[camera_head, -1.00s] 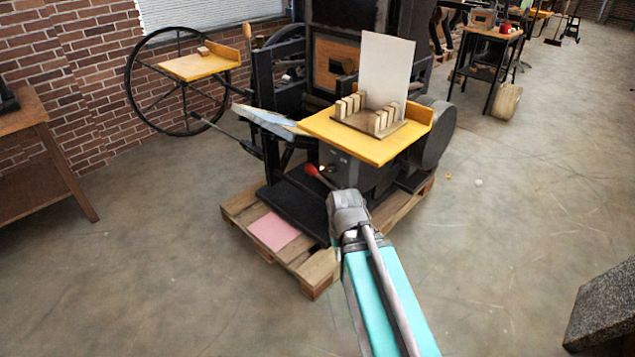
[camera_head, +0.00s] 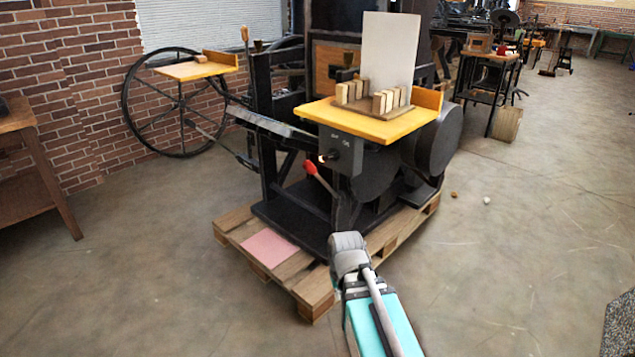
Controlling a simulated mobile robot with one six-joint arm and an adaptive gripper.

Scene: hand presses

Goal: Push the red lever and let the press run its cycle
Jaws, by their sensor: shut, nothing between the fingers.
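The red lever (camera_head: 310,168) stands at the front of the black press (camera_head: 262,125), its handle tilted up and left on a thin rod. My gripper (camera_head: 347,244), grey at the end of my teal arm, is below and right of the lever, apart from it in the picture. It is shut and empty; its fingertips are hard to make out from behind. A dark control box (camera_head: 345,150) with a small knob sits just above the lever, under the yellow feed board (camera_head: 368,124). I cannot tell whether the press is running.
The press stands on a wooden pallet (camera_head: 318,292) with a pink sheet (camera_head: 269,247) on it. A large spoked flywheel (camera_head: 123,105) is at the left. A wooden table (camera_head: 40,165) stands at the far left. The concrete floor is open at the right and front left.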

